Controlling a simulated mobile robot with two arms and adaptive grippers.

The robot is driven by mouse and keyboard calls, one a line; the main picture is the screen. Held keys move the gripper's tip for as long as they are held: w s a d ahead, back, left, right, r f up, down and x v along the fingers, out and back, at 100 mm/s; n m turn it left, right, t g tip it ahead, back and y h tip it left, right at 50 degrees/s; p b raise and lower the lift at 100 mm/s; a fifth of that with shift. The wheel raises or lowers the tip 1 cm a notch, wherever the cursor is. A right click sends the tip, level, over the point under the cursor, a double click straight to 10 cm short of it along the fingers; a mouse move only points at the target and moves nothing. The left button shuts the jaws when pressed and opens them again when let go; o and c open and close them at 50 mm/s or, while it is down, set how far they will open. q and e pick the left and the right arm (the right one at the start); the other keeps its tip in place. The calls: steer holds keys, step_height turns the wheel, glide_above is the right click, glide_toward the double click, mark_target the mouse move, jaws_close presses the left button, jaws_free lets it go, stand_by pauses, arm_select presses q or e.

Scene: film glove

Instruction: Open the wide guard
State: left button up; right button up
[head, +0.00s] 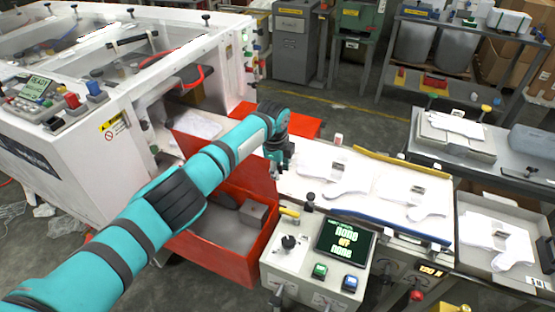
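A white machine (60,135) fills the left of the head view. Its top carries a wide clear cover in a white frame (165,58), which may be the wide guard; it looks lowered, but I cannot tell for certain. My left arm reaches up from the lower left, across the machine's open end. My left gripper (280,163) is at the left end of a pale work table (330,200), well right of the cover and apart from it. Its fingers point down and look empty; their opening is too small to make out. My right gripper is out of view.
A red bin (235,262) stands below my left arm. A control box (318,255) with a lit screen is in front of the table. White glove shapes (348,178) lie on the table. A grey side bench (455,150) and dark shelving are at right.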

arm_select(q)
step_height(320, 180, up, 12)
steer(key=s, duration=0.2)
steer(key=shift+a+f, duration=0.25)
steer(key=shift+a, duration=0.15)
